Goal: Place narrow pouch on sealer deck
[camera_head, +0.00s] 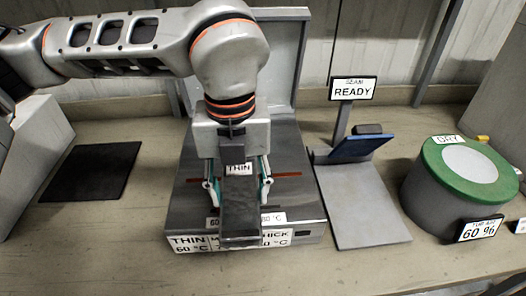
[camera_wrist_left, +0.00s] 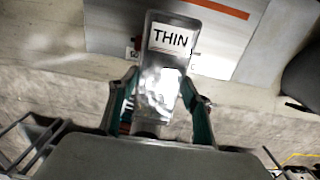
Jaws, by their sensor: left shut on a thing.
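The narrow pouch (camera_head: 240,212) is a dark grey strip with a white label reading THIN. My left gripper (camera_head: 238,190) is shut on it, one finger at each long side, above the sealer deck (camera_head: 296,190). The pouch also shows in the left wrist view (camera_wrist_left: 157,92) between the teal-lined fingers of the left gripper (camera_wrist_left: 160,112). The deck is a grey metal plate with a red-brown line across it and temperature labels at its front edge, partly hidden by the pouch. Whether the pouch touches the deck is unclear. My right gripper is not in view.
A black mat (camera_head: 92,171) lies on the left of the bench. An upright grey panel stands behind the deck.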

